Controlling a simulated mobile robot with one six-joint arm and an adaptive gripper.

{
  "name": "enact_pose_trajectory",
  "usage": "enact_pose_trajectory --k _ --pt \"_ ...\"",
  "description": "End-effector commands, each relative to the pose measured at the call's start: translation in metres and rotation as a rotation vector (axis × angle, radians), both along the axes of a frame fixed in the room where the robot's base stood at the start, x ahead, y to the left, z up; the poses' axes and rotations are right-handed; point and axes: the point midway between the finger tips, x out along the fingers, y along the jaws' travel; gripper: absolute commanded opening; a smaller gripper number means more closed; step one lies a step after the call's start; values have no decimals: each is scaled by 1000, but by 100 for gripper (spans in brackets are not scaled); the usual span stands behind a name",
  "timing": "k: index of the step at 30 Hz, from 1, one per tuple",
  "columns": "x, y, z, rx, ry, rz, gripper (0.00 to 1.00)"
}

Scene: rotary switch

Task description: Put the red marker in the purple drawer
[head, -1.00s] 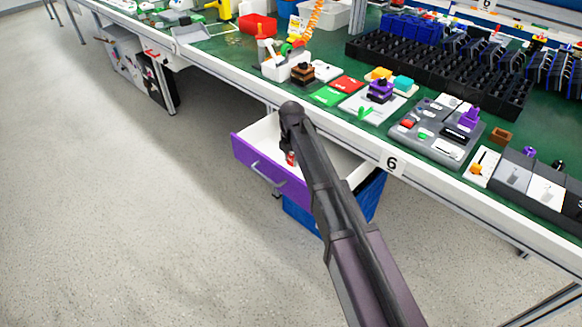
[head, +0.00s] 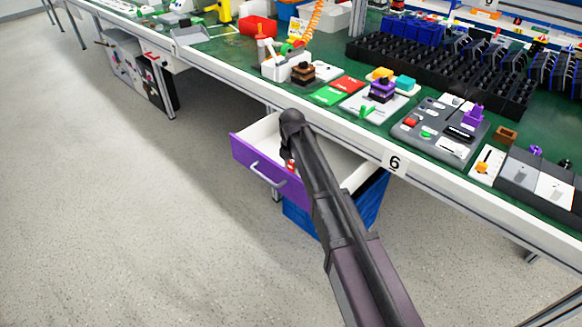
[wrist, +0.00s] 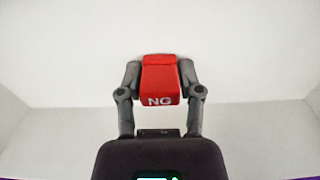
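The purple drawer (head: 270,170) is pulled out under the workbench, with a purple front and a white inside. The red marker (wrist: 160,80), a red block with "NG" on it, sits between the two fingers of my gripper (wrist: 158,77) in the wrist view. Both fingers press against its sides. The white drawer interior fills the wrist view around it. In the head view a small red part of the marker (head: 291,166) shows at the drawer, below the end of my arm. My arm hides most of the gripper there.
The green workbench (head: 225,48) runs above the drawer, its pale front edge bearing a "6" label. Red and green plates, switches and black racks (head: 440,75) crowd its top. A blue bin (head: 300,217) stands under the drawer. The floor in front is clear.

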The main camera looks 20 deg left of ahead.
Motion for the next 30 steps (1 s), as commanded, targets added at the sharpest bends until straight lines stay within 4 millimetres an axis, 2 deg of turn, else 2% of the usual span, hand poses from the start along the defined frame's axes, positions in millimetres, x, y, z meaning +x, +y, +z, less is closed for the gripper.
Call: enact_pose_trajectory --k 1,2,17,30 --pt "0 0 0 0 0 0 71" --pt "0 0 0 0 0 0 76" --pt "0 0 2 0 0 0 76" --pt "0 0 28 0 0 0 76"
